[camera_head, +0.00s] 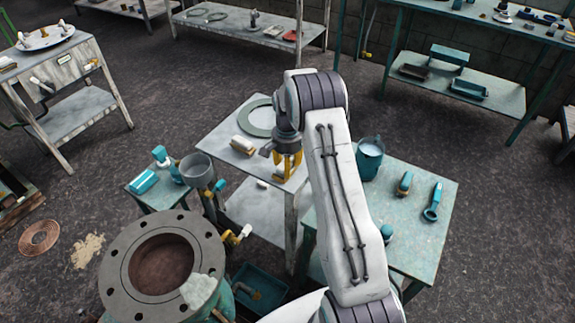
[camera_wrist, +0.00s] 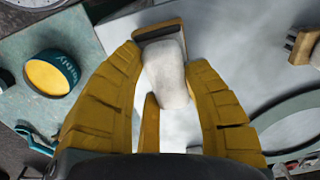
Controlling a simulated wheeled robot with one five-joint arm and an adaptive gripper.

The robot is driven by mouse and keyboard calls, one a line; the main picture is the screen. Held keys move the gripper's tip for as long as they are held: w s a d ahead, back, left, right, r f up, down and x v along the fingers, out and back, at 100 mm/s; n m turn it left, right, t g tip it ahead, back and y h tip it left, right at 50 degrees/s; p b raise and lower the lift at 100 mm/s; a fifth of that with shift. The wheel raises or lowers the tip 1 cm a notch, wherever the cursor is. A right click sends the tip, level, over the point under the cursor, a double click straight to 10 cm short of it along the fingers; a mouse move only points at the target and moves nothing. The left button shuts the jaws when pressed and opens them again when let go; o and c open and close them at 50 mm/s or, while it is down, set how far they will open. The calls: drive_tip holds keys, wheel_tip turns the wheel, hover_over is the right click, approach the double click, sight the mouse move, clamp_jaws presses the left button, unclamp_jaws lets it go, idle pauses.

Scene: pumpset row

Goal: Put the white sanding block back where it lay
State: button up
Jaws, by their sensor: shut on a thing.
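My gripper (camera_head: 287,166) is over the right part of the pale table (camera_head: 215,135). Its yellow fingers also show in the wrist view (camera_wrist: 165,80). They are shut on the white sanding block (camera_wrist: 168,78), a pale, rounded, oblong piece between the fingers. In the head view the block is hidden by the fingers and wrist. The pale tabletop shows behind it in the wrist view. I cannot tell how far the block is above the surface.
A grey-green ring (camera_head: 258,118) and a wooden brush (camera_head: 243,145) lie on the same table. A teal bench (camera_head: 425,255) stands to the right with a teal tin (camera_head: 368,160) and tools. A large flange (camera_head: 205,245) stands in front. The tabletop's near-left part looks clear.

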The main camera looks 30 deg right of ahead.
drive_tip(key=shift+f, duration=0.2)
drive_tip(key=o, duration=1.2)
drive_tip(key=shift+r, duration=0.1)
